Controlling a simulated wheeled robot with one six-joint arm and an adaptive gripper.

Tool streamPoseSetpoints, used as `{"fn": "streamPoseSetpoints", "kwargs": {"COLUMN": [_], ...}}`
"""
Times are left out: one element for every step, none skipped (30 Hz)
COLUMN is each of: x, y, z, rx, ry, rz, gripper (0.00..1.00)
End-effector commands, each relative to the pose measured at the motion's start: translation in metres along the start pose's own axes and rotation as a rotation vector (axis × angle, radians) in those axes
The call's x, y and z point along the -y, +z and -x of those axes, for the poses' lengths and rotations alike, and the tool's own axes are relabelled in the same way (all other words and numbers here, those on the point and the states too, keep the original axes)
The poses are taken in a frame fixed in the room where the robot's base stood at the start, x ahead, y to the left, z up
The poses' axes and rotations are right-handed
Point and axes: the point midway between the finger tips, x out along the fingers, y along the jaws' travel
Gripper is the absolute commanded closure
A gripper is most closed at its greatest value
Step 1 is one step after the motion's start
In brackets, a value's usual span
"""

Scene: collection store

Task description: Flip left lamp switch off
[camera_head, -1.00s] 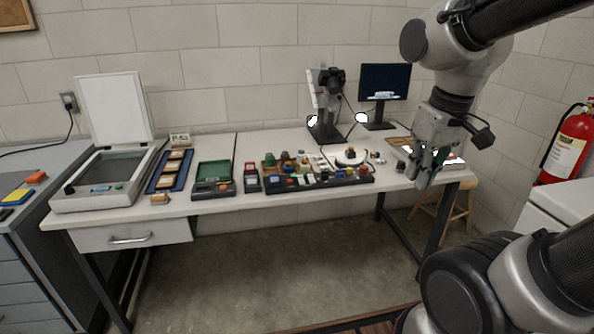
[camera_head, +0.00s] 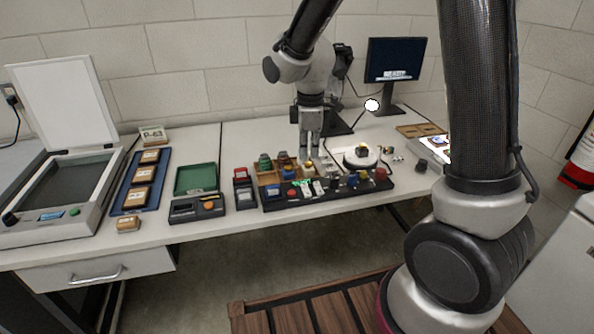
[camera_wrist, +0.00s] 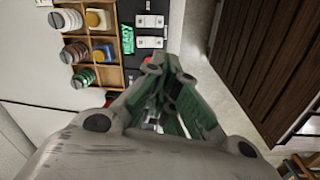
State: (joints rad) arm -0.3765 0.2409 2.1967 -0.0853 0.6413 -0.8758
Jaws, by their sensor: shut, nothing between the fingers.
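My gripper (camera_head: 309,155) is shut and empty, pointing down above the black control panel on the table. Its closed fingers also show in the wrist view (camera_wrist: 168,75). Two small white switches, one (camera_wrist: 150,20) beside the other (camera_wrist: 150,42), sit next to a green READY display (camera_wrist: 127,38), close to my fingertips; I cannot tell which is the left lamp's. I see no contact. In the head view the switches (camera_head: 318,187) are too small to read. The right lamp (camera_head: 372,104) glows white; the left lamp is hidden behind my arm.
A wooden compartment tray (camera_wrist: 108,77) of coloured knobs and spools adjoins the panel. A round turntable (camera_head: 361,160) stands right of my gripper. A green-lined tray (camera_head: 195,179), a blue tray (camera_head: 117,208) and a scanner (camera_head: 93,213) lie left. A monitor (camera_head: 396,60) stands behind.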

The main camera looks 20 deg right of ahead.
Motion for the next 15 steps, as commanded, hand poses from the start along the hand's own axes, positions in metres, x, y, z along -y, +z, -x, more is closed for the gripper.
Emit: {"fn": "streamPoseSetpoints", "kwargs": {"x": [-0.005, -0.007, -0.010, -0.011, -0.012, -0.013, -0.014, -0.015, -0.015, -0.015, -0.015, -0.015, -0.015, -0.015, -0.015], "y": [-0.003, -0.005, -0.006, -0.007, -0.008, -0.009, -0.009, -0.010, -0.010, -0.010, -0.010, -0.010, -0.010, -0.010, -0.010], "z": [0.002, 0.003, 0.004, 0.004, 0.004, 0.004, 0.004, 0.004, 0.004, 0.004, 0.004, 0.004, 0.004, 0.004, 0.004], "rx": [-0.010, -0.015, -0.020, -0.023, -0.025, -0.028, -0.029, -0.031, -0.032, -0.032, -0.032, -0.032, -0.032, -0.032, -0.032], "ry": [0.015, 0.024, 0.033, 0.039, 0.043, 0.049, 0.052, 0.055, 0.057, 0.058, 0.059, 0.059, 0.059, 0.059, 0.059], "rz": [0.041, 0.068, 0.100, 0.124, 0.144, 0.169, 0.187, 0.200, 0.218, 0.228, 0.237, 0.246, 0.250, 0.252, 0.253], "gripper": [1.00, 1.00, 1.00, 1.00, 1.00, 1.00, 1.00, 1.00, 1.00, 1.00, 1.00, 1.00, 1.00, 1.00, 1.00]}}
